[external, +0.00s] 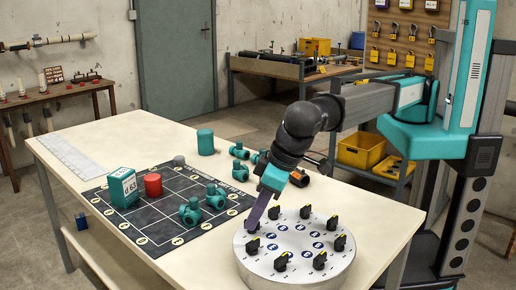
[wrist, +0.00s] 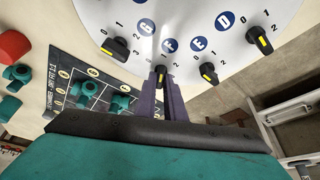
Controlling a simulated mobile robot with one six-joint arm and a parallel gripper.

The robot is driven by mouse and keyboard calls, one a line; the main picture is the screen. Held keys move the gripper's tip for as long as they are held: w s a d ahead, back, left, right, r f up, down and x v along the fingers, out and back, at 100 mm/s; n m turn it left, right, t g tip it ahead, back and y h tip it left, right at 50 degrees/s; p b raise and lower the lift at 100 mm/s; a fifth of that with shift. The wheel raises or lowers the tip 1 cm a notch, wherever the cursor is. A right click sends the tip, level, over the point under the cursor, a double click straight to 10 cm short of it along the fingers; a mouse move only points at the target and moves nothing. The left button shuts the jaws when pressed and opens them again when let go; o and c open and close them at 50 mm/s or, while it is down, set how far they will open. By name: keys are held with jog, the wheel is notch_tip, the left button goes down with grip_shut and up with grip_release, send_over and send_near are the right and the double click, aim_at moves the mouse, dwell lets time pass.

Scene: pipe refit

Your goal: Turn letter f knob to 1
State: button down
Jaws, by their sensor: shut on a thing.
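A round silver dial plate (external: 300,282) stands on the table in the external view, with black knobs around its edge. In the wrist view its white face (wrist: 215,12) carries blue letter discs. The letter f disc (wrist: 168,45) is just above the f knob (wrist: 160,70), whose small yellow mark shows between the fingertips. My gripper (wrist: 161,80) is shut on this knob; in the external view my gripper (external: 255,221) reaches down to the plate's left edge. The fingers hide much of the knob, so its exact pointing is hard to read.
The neighbouring g knob (wrist: 115,47) and e knob (wrist: 208,72) sit close on either side. A black grid mat (external: 150,232) with a teal box (external: 124,187), a red cylinder (external: 153,185) and pipe fittings (external: 190,211) lies left of the plate.

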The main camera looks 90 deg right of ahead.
dwell(0.4)
jog(key=c, duration=1.8)
grip_release()
jog(key=shift+c, duration=0.2)
jog(key=shift+r, duration=0.1)
jog(key=b+v, duration=0.2)
jog(key=v, duration=1.1)
jog(key=shift+s+r+b, duration=0.15)
jog(key=shift+r+b, duration=0.15)
jog(key=shift+b, duration=0.05)
